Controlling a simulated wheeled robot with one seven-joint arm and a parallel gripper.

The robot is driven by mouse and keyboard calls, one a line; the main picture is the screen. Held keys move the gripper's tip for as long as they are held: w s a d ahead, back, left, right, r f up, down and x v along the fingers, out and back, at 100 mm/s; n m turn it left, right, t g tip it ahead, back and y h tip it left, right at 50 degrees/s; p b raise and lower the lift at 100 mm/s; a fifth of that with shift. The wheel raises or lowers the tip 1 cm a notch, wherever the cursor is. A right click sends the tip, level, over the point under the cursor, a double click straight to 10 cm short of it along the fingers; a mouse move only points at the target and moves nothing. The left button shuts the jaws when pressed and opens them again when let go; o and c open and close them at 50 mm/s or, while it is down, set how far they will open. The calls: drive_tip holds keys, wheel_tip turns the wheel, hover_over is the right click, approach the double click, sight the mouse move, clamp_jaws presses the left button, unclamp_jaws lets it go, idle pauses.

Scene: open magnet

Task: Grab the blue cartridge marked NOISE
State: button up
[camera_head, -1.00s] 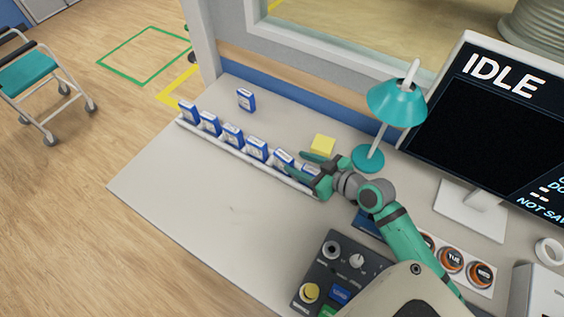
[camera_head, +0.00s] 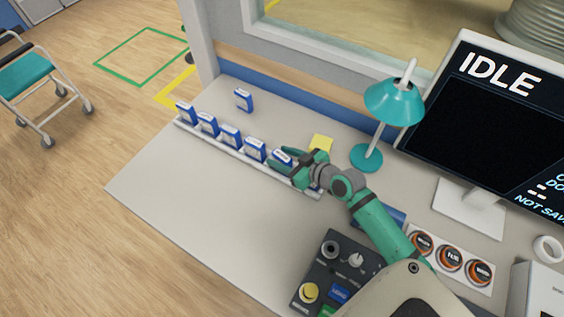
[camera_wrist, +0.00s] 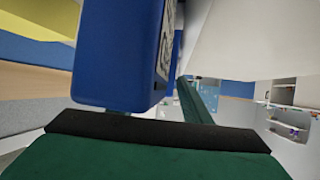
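Several blue cartridges with white labels stand in a row in a white rack (camera_head: 215,149) on the desk; the labels are too small to read, so I cannot tell which is marked NOISE. My gripper (camera_head: 285,160) is at the right part of the row, fingers apart, at a blue cartridge (camera_head: 279,157). A blue cartridge (camera_wrist: 105,55) fills the upper left of the wrist view, its label turned edge-on and unreadable. One green finger with a black pad lies below it, another green finger right of it. The rack's right end is partly hidden by my gripper.
A yellow block (camera_head: 321,143) and a teal lamp (camera_head: 367,157) are close behind my gripper. A monitor (camera_head: 480,120) and control box (camera_head: 335,270) stand to the right. The desk front-left is clear.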

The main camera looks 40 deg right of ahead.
clamp_jaws()
drive_tip(key=shift+r, duration=0.1)
